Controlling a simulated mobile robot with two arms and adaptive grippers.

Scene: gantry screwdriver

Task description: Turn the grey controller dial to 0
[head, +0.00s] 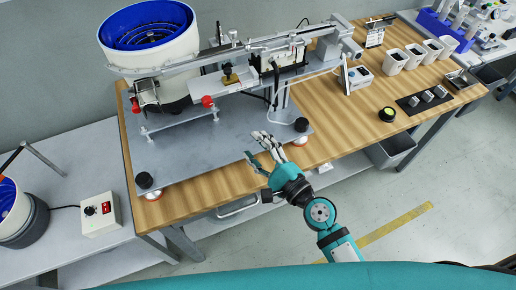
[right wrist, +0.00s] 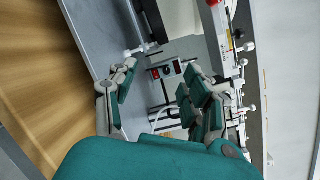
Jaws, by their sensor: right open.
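A pale controller box (head: 101,215) with a small dark dial (head: 90,211) and a red display sits on the grey side table at the lower left of the head view. The dial's setting is too small to read. Another controller box (right wrist: 166,70) with a red display shows beyond my fingers in the right wrist view; I cannot tell its dial setting. My right gripper (head: 260,150) is open and empty above the front edge of the grey plate, far right of the pale box. Its spread fingers also show in the right wrist view (right wrist: 155,97). My left gripper is not in view.
A blue-lined bowl feeder (head: 120,56) and a rail assembly stand on the grey base plate (head: 215,140), on a wooden table (head: 350,115). White cups (head: 394,62) and a black tray (head: 424,101) are at the right. The plate's front is mostly clear.

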